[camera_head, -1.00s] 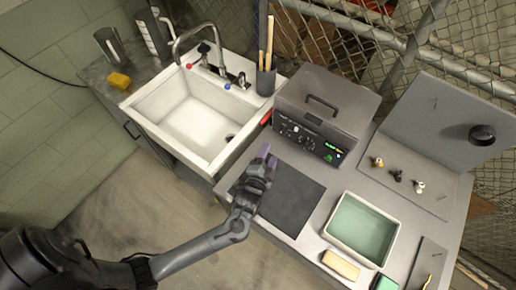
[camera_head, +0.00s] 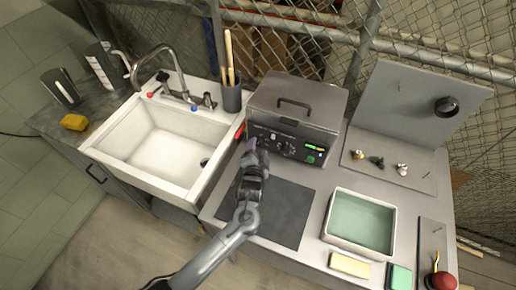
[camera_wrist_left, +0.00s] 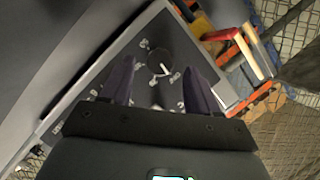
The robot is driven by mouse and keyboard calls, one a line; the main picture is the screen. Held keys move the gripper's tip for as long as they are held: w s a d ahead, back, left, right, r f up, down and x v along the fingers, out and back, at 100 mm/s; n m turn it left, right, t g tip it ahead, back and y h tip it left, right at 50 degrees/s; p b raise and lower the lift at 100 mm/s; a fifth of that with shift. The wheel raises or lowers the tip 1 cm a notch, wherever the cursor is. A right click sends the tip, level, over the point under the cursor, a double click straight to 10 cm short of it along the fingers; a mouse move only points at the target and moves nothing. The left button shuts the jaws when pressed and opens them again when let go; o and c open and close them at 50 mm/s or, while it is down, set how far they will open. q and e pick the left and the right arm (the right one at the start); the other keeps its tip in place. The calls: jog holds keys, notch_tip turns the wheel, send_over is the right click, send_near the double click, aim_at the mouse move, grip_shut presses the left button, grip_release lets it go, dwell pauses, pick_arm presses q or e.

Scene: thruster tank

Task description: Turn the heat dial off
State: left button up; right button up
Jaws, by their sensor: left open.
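The grey heated tank (camera_head: 298,98) stands on the bench with its lid down. Its dark front panel (camera_head: 286,143) has several knobs and a green-lit display (camera_head: 311,153). My left gripper (camera_head: 252,147) is at the left end of this panel. In the left wrist view a round dark dial (camera_wrist_left: 160,62) with a pale pointer mark lies ahead, between the two spread fingers of my left gripper (camera_wrist_left: 159,57). The fingers look open and empty; I cannot tell whether they touch the dial. The dial's label is too small to read. My right gripper is out of view.
A white sink (camera_head: 160,145) is at left. A dark cup (camera_head: 232,97) with sticks stands behind. A dark mat (camera_head: 280,212) lies below my left gripper. A tray of green liquid (camera_head: 362,222) and a cream block (camera_head: 350,264) are at right. A red-handled thing (camera_wrist_left: 224,34) lies near the panel.

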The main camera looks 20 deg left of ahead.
pick_arm(q)
jog(key=shift+x, duration=0.8)
jog(key=c, duration=1)
jog(key=shift+r+n+p, duration=0.25)
jog(key=shift+n+p, duration=0.15)
jog(key=shift+p, duration=0.25)
jog(key=shift+c, duration=0.2)
jog(key=shift+f+h, duration=0.15)
jog(key=shift+h, duration=0.15)
jog(key=o, duration=1)
jog(key=shift+o, duration=0.2)
jog(key=p+v, duration=0.2)
jog(key=v, duration=0.8)
jog(key=shift+s, duration=0.35)
jog(key=shift+d, duration=0.1)
